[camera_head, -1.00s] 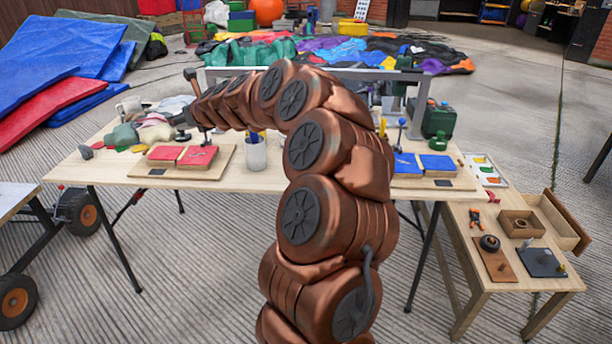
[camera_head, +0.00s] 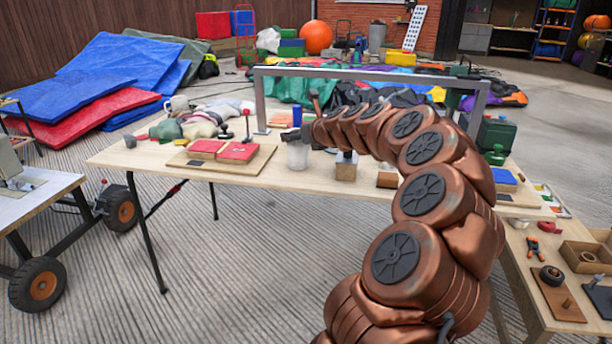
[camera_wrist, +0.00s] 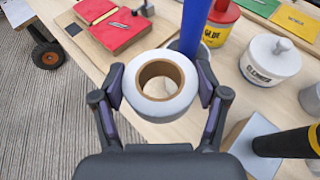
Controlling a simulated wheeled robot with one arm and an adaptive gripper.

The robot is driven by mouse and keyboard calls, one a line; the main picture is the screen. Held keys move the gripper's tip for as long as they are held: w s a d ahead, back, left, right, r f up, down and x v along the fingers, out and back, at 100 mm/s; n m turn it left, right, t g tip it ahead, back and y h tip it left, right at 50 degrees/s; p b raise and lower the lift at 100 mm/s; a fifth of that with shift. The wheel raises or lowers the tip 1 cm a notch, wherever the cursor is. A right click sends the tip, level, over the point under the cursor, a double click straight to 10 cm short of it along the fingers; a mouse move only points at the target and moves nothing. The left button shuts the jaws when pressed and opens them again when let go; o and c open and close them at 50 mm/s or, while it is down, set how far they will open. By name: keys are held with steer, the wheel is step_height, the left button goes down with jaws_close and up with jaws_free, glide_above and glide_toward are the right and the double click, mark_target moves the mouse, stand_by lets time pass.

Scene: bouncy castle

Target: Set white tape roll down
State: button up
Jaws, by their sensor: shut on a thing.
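The white tape roll (camera_wrist: 160,109) has a brown cardboard core and sits between the two fingers of my gripper (camera_wrist: 160,82) in the wrist view. The fingers press on it from left and right, and its hole faces the camera. It appears above the front part of the wooden table (camera_wrist: 120,70); the gap below it cannot be judged. In the head view my gripper (camera_head: 303,134) is small and dark over the table, and the roll cannot be told apart for sure there.
Red pads (camera_wrist: 113,30) on a wooden board lie beyond the roll. A blue cylinder (camera_wrist: 194,25), a red and yellow tin (camera_wrist: 220,22) and a white labelled container (camera_wrist: 270,62) stand close on the right. A metal frame (camera_head: 370,73) spans the table. Bare tabletop shows near the front edge.

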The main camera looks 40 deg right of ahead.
mark_target(299, 179)
step_height(299, 179, down, 12)
steer(key=b, duration=0.3)
steer(key=shift+r, duration=0.1)
stand_by(0.3)
steer(key=o, duration=1.2)
steer(key=shift+f, duration=0.2)
steer(key=shift+c, duration=0.2)
steer(key=shift+r, duration=0.2)
steer(key=shift+s+r, duration=0.3)
steer(key=shift+s, duration=0.35)
steer(key=p+v, duration=0.2)
steer(key=v, duration=0.8)
steer(key=shift+s, duration=0.25)
steer(key=shift+a+r, duration=0.1)
steer(key=shift+a, duration=0.05)
